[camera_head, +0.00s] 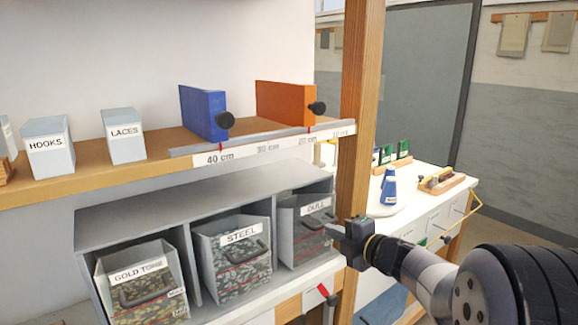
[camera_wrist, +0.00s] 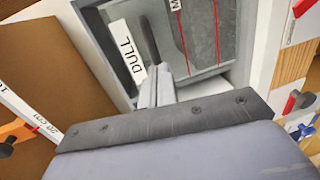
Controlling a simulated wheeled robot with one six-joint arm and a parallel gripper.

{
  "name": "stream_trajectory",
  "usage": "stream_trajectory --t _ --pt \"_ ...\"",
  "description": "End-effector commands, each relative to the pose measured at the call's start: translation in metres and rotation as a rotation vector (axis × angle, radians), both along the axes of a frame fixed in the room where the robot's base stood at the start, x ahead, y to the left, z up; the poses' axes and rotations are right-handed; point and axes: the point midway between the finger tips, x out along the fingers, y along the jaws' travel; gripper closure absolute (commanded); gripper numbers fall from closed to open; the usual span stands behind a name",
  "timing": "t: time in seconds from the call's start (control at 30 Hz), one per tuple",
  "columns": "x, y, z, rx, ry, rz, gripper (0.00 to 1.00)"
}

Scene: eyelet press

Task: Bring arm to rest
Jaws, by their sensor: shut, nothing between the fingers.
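My gripper (camera_head: 352,238) is at the right of the shelf unit in the head view, in front of the wooden post and beside the bin labelled DULL (camera_head: 305,228). Its fingers are shut and hold nothing. In the wrist view my gripper (camera_wrist: 155,85) appears as closed grey fingers, with the DULL bin (camera_wrist: 205,40) and its dark handle just beyond the tips. I cannot tell whether the tips touch the bin. My arm reaches in from the lower right of the head view.
The STEEL bin (camera_head: 235,262) and GOLD TONE bin (camera_head: 140,285) sit left of DULL in a grey rack (camera_head: 90,222). A wooden post (camera_head: 359,120) stands close by my gripper. Blue (camera_head: 202,112) and orange (camera_head: 284,104) blocks stand on the upper shelf. A white bench (camera_head: 415,185) is at right.

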Motion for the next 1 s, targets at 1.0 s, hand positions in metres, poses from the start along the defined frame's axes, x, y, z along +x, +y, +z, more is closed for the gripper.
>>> stream_trajectory --t 1.0 --pt "-0.029 -0.021 -0.033 0.155 -0.214 -0.001 1.00"
